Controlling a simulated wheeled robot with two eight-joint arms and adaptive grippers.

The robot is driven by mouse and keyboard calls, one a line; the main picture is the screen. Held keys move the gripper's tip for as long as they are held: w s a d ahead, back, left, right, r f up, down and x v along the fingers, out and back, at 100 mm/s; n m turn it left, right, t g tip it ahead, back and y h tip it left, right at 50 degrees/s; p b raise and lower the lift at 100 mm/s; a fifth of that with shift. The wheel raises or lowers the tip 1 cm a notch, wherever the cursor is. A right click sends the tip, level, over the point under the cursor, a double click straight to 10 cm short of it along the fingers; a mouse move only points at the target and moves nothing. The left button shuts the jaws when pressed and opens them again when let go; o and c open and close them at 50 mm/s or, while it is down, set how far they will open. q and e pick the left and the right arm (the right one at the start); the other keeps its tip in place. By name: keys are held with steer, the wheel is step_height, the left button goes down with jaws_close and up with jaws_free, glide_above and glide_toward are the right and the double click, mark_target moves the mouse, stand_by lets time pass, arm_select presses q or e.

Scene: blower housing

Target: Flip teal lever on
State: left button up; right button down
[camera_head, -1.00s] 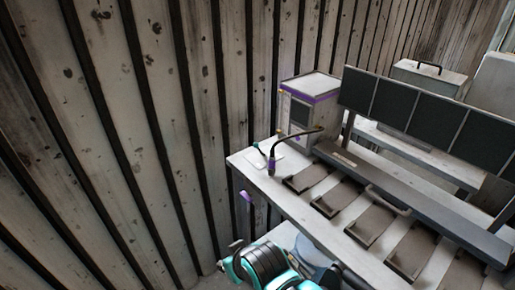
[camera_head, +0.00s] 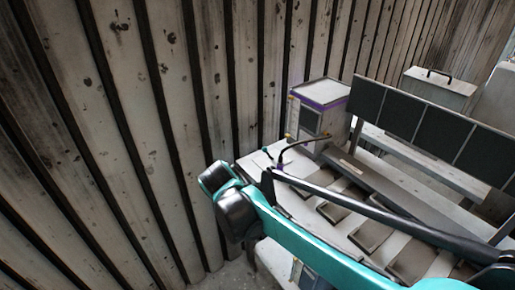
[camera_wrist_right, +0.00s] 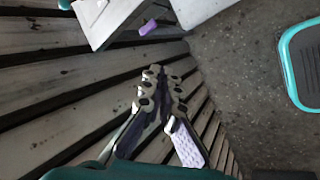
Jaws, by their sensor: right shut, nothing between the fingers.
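I cannot clearly make out a teal lever. In the head view a small dark piece with a greenish tip (camera_head: 265,150) stands on the far left corner of the bench, too small to identify. Beside it a dark curved stalk rises from a purple base (camera_head: 277,166). My right gripper (camera_wrist_right: 163,78) shows in the right wrist view, shut and empty, in front of the slatted wall and apart from the bench. In the head view my teal and black arm crosses in front of the bench and hides part of it. My left gripper is not in view.
A grey box with purple trim (camera_head: 322,95) stands at the bench's back corner. A row of dark panels (camera_head: 400,110) runs along the bench (camera_head: 247,164). The slatted wall (camera_head: 150,130) is at the left. In the wrist view, a purple piece (camera_wrist_right: 148,27) is near a pale structure; floor (camera_wrist_right: 240,70) is clear.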

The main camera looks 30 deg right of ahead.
steer(key=w+d+n+g+h+p, duration=0.1)
steer(key=w+d+n+h+p, duration=0.1)
steer(key=w, duration=0.7)
steer(key=w+d+n+g+h+p, duration=0.1)
steer(key=w+d+n+h+p, duration=0.2)
steer(key=w+n, duration=0.6)
steer(key=d+h, duration=0.1)
steer(key=d, duration=0.1)
steer(key=shift+d+p, duration=0.35)
steer(key=shift+d, duration=0.05)
steer(key=shift+f, duration=0.1)
steer(key=b+x, duration=0.3)
steer(key=x, duration=0.7)
steer(key=shift+s+d, duration=0.1)
steer(key=shift+w+d+r+b, duration=0.15)
steer(key=shift+d+b, duration=0.05)
steer(key=shift+d, duration=0.4)
steer(key=shift+w+d+r+b, duration=0.15)
steer(key=shift+w+d+b, duration=0.05)
steer(key=shift+d, duration=0.4)
steer(key=shift+w+d+r, duration=0.1)
steer(key=shift+d, duration=0.25)
steer(key=shift+w+d+r, duration=0.1)
steer(key=shift+d+r, duration=0.05)
steer(key=shift+d, duration=0.2)
steer(key=shift+r, duration=0.1)
